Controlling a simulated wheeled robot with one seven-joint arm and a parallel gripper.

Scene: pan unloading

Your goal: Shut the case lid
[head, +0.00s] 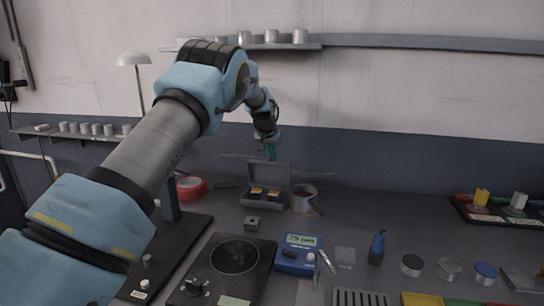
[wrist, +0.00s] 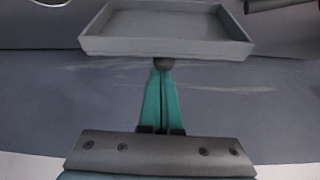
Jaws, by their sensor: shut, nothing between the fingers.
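The grey case (head: 263,202) stands open on the bench in the head view, with small dark and yellow blocks inside. Its lid (head: 268,175) stands raised at the back of the case. In the wrist view a shallow grey tray shape (wrist: 165,46) with a raised rim appears to be this lid. My gripper (head: 271,157) is at the lid's top edge, its green fingers pointing down. The fingers also show in the wrist view (wrist: 163,75), shut together and empty. A dark round knob sits at their tips beside the lid's rim; whether they touch cannot be told.
A red tape roll (head: 191,188) lies left of the case and a round metal container (head: 303,199) stands close at its right. A small grey block (head: 252,223) and a black hotplate (head: 235,256) are in front. A blue meter (head: 299,254) stands front right.

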